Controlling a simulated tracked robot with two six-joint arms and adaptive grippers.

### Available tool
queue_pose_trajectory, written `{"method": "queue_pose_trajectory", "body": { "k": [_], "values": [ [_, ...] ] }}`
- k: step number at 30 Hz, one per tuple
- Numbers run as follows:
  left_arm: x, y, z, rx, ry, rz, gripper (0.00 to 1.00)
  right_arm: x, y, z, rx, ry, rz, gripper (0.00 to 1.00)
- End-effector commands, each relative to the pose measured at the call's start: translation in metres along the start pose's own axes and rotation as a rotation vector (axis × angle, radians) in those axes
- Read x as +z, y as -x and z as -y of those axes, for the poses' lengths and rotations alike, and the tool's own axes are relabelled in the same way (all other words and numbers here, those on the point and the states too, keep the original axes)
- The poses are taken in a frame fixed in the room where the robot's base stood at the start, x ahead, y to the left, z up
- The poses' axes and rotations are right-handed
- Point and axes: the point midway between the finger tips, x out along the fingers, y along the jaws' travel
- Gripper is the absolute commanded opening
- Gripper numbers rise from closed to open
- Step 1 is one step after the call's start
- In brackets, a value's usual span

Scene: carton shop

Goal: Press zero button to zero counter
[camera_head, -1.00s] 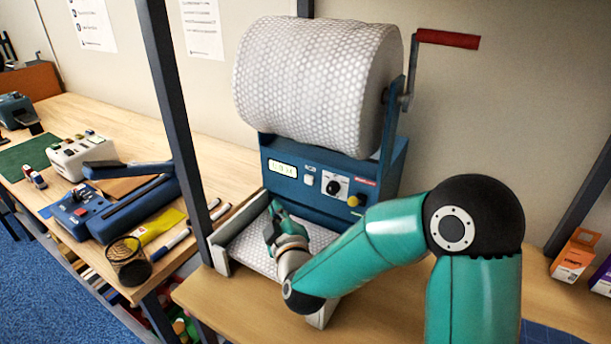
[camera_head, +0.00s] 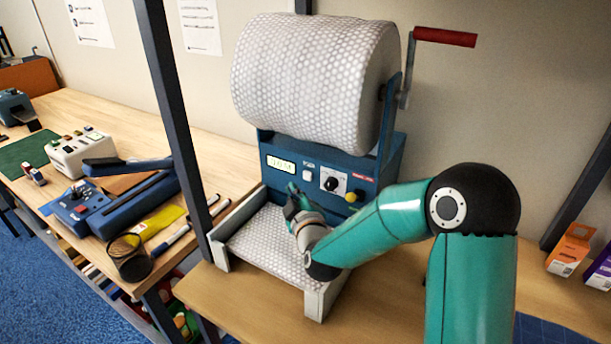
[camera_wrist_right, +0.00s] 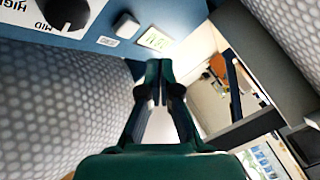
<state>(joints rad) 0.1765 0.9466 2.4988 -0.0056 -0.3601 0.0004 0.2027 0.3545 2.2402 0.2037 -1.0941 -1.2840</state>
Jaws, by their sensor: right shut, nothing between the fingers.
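The counter display (camera_head: 281,164) is lit on the blue front panel of the bubble-wrap machine; its digits are too small to read surely. The small white button (camera_head: 307,174) is just right of it, with a small label above. In the right wrist view the button (camera_wrist_right: 126,25) and display (camera_wrist_right: 156,39) lie beyond the fingertips, the button up and left of them. My right gripper (camera_head: 291,192) is shut and empty, just below the display and button, seemingly apart from the panel. Its closed fingers (camera_wrist_right: 158,70) show in the wrist view. My left gripper is out of view.
A black knob (camera_head: 332,183) and a yellow button (camera_head: 352,196) sit right of the white button. The bubble-wrap roll (camera_head: 310,85) with a red-handled crank (camera_head: 443,37) is above. A dark post (camera_head: 177,110) stands at left.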

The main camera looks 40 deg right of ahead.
Motion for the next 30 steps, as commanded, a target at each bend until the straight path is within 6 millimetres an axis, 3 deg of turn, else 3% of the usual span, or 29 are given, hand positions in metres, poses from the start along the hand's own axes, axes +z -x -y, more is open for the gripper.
{"method": "queue_pose_trajectory", "body": {
  "k": [9, 30],
  "values": [
    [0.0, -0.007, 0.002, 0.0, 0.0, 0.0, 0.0, 0.014, -0.019, -0.014, 0.001, 0.001, 0.0, 0.0],
    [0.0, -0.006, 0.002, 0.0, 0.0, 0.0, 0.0, 0.015, -0.02, -0.015, 0.0, 0.001, 0.0, 0.0]
  ]
}}
